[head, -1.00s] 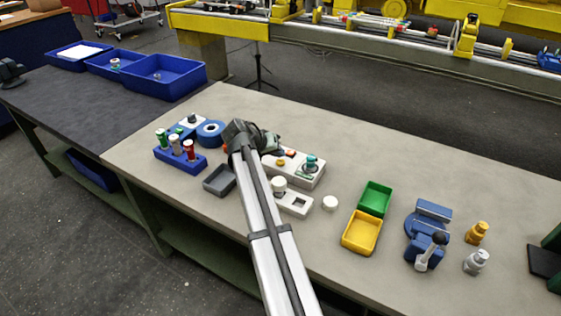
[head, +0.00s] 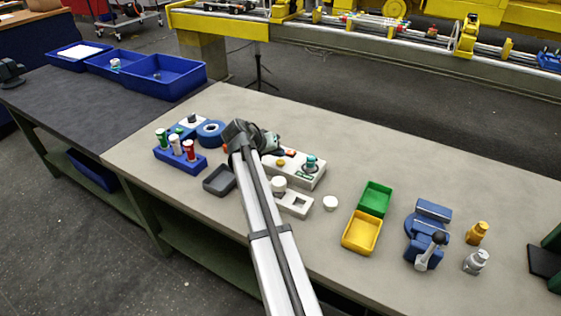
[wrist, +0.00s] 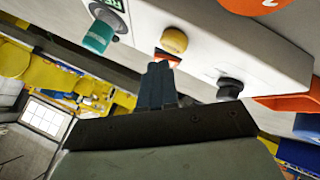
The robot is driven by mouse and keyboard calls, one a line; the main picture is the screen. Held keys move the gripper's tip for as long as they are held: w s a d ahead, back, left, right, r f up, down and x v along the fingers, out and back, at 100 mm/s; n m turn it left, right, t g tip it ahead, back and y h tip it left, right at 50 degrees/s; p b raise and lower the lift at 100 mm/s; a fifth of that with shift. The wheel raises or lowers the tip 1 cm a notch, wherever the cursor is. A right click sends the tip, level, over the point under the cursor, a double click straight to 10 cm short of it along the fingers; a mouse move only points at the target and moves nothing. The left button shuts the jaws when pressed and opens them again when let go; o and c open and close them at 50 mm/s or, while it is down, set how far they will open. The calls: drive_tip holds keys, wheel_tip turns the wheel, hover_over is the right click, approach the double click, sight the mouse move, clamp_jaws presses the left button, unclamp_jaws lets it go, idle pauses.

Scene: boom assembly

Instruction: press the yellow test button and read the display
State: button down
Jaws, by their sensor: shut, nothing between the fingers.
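A white test box (head: 318,180) stands on the bench right of my gripper (head: 274,140). Its yellow button (head: 281,162) also shows in the wrist view as a round cap (wrist: 174,40). The display (wrist: 114,4) shows green characters, cut off at the top edge of the wrist view and not readable. A teal part (head: 311,161) stands on the box; it shows in the wrist view beside the display (wrist: 98,36). My gripper, seen in the wrist view (wrist: 158,70), is shut and empty. Its tips are close to the yellow button; I cannot tell whether they touch it.
A black knob (wrist: 229,88) is on the box. A blue rack (head: 180,162) with capped cylinders and a grey tray (head: 219,180) stand left of my arm. Green (head: 375,198) and yellow (head: 361,232) bins and a blue vise (head: 428,225) stand right. The bench's back right is clear.

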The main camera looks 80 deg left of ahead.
sight(278, 162)
drive_tip(key=shift+f, duration=0.2)
drive_tip(key=shift+f, duration=0.25)
drive_tip(key=shift+f, duration=0.5)
idle(1.1)
drive_tip(key=shift+r, duration=0.15)
idle(0.3)
drive_tip(key=shift+r, duration=0.8)
drive_tip(key=shift+r, duration=0.15)
drive_tip(key=shift+r, duration=2.35)
